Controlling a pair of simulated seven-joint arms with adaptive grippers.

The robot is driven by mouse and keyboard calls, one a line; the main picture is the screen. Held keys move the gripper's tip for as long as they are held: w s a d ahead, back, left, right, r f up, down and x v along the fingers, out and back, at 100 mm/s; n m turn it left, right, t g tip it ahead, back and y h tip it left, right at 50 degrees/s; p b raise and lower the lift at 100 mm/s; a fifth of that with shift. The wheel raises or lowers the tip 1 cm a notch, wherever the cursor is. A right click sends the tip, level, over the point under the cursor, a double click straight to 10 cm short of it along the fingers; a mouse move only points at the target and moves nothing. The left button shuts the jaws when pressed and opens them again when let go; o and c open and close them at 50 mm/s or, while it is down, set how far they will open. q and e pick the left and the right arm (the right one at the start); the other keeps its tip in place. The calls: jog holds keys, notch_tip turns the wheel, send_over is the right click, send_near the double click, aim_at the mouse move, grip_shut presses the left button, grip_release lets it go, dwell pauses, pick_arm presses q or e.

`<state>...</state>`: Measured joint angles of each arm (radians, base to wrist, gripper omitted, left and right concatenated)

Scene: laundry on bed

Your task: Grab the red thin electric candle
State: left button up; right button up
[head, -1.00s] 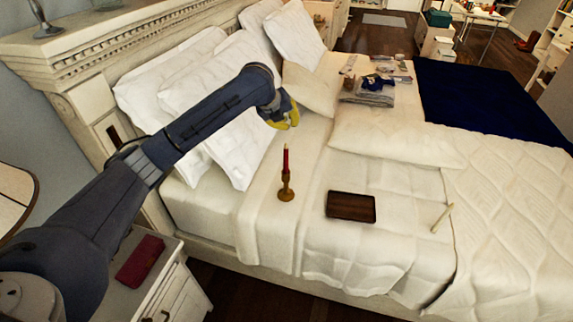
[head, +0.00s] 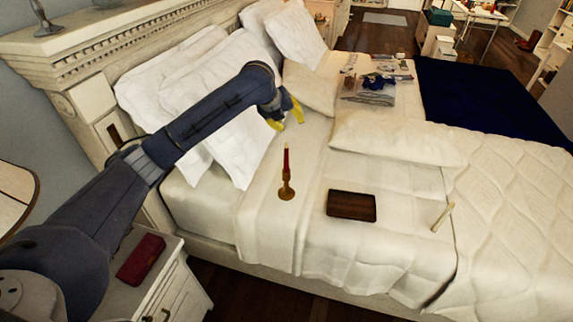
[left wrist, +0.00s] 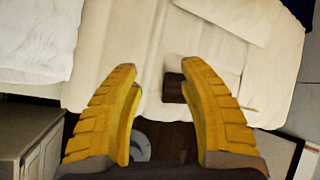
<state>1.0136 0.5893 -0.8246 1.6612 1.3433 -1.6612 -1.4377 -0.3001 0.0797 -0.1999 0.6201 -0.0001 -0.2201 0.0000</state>
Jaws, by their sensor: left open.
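The thin red candle (head: 286,160) stands upright in a brass-coloured candle holder (head: 287,191) on the near part of the bed. My left gripper (head: 286,119) has yellow fingers and hangs above the bed, beyond the candle in the head view and apart from it. Its fingers are spread wide with nothing between them, as the left wrist view (left wrist: 165,85) also shows. I cannot make out the candle in the left wrist view. My right gripper is in neither view.
A dark brown tray (head: 351,206) lies right of the candle, with a pale stick (head: 442,217) farther right. White pillows (head: 240,152) lie by the headboard. A red box (head: 141,259) sits on the nightstand. Folded cloths and small things (head: 375,98) lie at the back.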

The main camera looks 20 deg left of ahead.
pick_arm(q)
jog(key=d+f+t, duration=0.3)
jog(key=d+f, duration=0.3)
jog(key=m+t+y, duration=0.3)
jog(key=t+y, duration=0.3)
jog(key=t, duration=0.2)
send_near(286, 153)
jog(key=w, duration=0.2)
jog(key=w+a, duration=0.1)
jog(key=w, duration=0.2)
jog(key=shift+w+a, duration=0.1)
jog(key=shift+w, duration=0.2)
jog(key=shift+w+a, duration=0.2)
jog(key=shift+w, duration=1.1)
jog(key=shift+w+a, duration=0.2)
jog(key=shift+w, duration=1.05)
grip_shut()
